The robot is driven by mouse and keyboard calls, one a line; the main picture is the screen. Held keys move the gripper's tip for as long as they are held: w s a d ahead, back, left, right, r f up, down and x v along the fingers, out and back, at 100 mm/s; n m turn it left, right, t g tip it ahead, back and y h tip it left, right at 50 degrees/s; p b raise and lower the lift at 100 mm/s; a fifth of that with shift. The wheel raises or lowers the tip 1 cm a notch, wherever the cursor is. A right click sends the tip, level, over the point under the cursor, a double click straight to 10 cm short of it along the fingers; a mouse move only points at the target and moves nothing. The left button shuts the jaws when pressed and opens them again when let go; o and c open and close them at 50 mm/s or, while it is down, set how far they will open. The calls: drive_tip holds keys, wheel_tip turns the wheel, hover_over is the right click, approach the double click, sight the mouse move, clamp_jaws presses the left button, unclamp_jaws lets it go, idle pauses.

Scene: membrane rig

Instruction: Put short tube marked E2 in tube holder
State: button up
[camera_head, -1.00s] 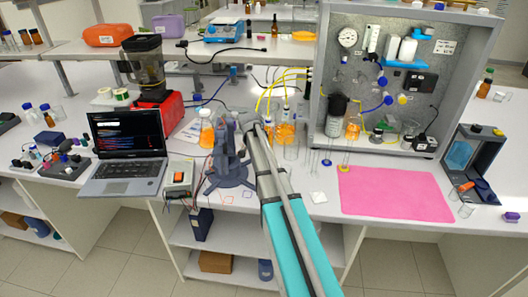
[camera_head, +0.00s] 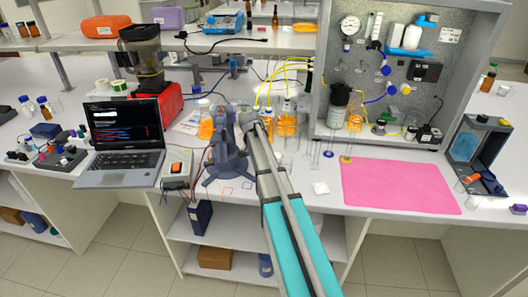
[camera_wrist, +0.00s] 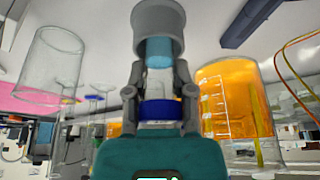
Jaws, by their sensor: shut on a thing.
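My gripper (camera_wrist: 159,98) shows in the wrist view, its two fingers shut on a short clear tube (camera_wrist: 158,76) with a dark blue band (camera_wrist: 160,111) at the gripper end. The far end of the tube looks light blue and lines up with the mouth of a grey round cup (camera_wrist: 158,22), which may be the tube holder. The end seems to be at or inside that mouth; I cannot tell how deep. No E2 marking is readable. In the head view I cannot make out the fingers or the tube.
In the wrist view, a glass vessel of orange liquid (camera_wrist: 236,100) stands close on the right and an empty beaker (camera_wrist: 46,65) on the left. The head view shows the laptop (camera_head: 124,130), pink mat (camera_head: 400,187) and grey rig (camera_head: 325,90).

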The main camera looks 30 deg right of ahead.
drive_tip(key=shift+f, duration=0.15)
idle(0.7)
drive_tip(key=o, duration=1)
